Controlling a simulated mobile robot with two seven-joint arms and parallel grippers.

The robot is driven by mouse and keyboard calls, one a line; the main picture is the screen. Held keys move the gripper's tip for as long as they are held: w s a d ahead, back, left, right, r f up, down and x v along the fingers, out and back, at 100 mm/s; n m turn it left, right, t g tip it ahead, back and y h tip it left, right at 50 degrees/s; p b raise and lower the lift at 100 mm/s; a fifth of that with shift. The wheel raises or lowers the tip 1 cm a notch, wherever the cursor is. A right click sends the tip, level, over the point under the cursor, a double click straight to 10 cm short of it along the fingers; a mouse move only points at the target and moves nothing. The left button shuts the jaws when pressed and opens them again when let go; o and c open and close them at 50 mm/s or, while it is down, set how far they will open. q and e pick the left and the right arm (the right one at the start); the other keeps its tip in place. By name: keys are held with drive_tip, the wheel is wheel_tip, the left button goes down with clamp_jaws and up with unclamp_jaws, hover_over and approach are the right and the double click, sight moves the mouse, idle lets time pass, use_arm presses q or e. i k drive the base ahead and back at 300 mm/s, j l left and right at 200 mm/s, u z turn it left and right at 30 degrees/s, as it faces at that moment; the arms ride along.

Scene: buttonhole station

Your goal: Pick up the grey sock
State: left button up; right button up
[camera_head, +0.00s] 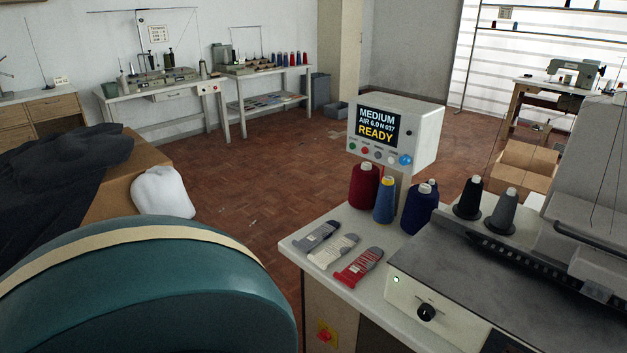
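Three small flat sock-like pieces lie in a row on the front left of the pale machine table (296,243). The farthest is a dark grey piece (317,236) with paler and reddish marks. The middle one is a light grey piece (334,250) with a darker end. The nearest is a red piece (358,267) with a grey end. They lie side by side with narrow gaps. I cannot tell for sure which of the two grey ones is the grey sock. Neither of my grippers is in view.
Red (365,187), blue (384,202) and navy (421,208) thread cones stand behind the pieces, below a control box (397,131) reading READY. The sewing machine (440,285) is at right. A large teal rounded object (150,300) fills the lower left. Open floor lies beyond.

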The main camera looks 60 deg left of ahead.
sight(320, 233)
drive_tip(key=k+j, duration=0.1)
drive_tip(key=j, duration=1.3)
drive_tip(key=k+j+z, duration=0.1)
drive_tip(key=j, duration=0.6)
drive_tip(key=i+j, duration=0.15)
drive_tip(key=i, duration=0.2)
